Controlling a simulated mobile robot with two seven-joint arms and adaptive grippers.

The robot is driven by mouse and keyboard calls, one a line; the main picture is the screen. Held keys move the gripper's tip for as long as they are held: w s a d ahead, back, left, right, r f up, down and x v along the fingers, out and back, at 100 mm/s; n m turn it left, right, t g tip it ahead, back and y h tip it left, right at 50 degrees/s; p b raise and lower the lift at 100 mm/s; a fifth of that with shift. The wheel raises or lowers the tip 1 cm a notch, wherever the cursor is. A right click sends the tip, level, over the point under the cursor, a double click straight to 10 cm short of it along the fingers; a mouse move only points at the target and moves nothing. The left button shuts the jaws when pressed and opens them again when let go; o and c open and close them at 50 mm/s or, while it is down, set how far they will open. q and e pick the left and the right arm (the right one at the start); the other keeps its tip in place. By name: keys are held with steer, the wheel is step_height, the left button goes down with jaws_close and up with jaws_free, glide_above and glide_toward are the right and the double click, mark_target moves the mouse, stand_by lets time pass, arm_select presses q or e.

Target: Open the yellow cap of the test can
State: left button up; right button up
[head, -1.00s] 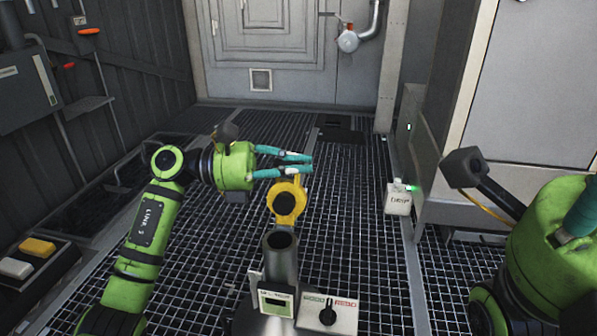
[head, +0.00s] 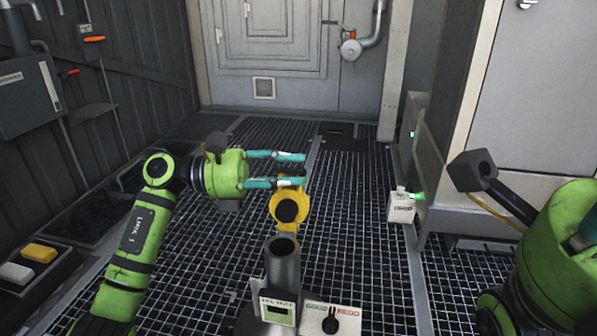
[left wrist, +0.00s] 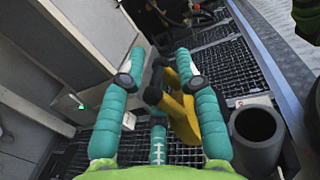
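The test can (head: 283,268) is a dark grey cylinder with an open round mouth, standing at the bottom centre of the head view. Its yellow cap (head: 291,207) stands swung up behind the mouth, with a dark round centre. In the left wrist view the cap (left wrist: 181,105) lies between the spread fingers, and the can (left wrist: 257,137) is to the right. My left gripper (head: 304,169) is open, its teal fingers apart just above the cap's top tab. Contact cannot be told. My right arm is at the right edge; its fingertips are out of frame.
A panel with a dark knob (head: 330,325) and a small display (head: 277,311) sit at the can's base. A white box with a green light (head: 401,207) stands on the right. Yellow and white buttons (head: 38,252) are at lower left. The grating floor behind is clear.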

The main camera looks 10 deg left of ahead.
arm_select(q)
steer(key=s+a, duration=0.1)
steer(key=a, duration=0.9)
steer(key=shift+s+a+f, duration=0.2)
steer(key=shift+s+f, duration=0.05)
steer(key=shift+s, duration=0.05)
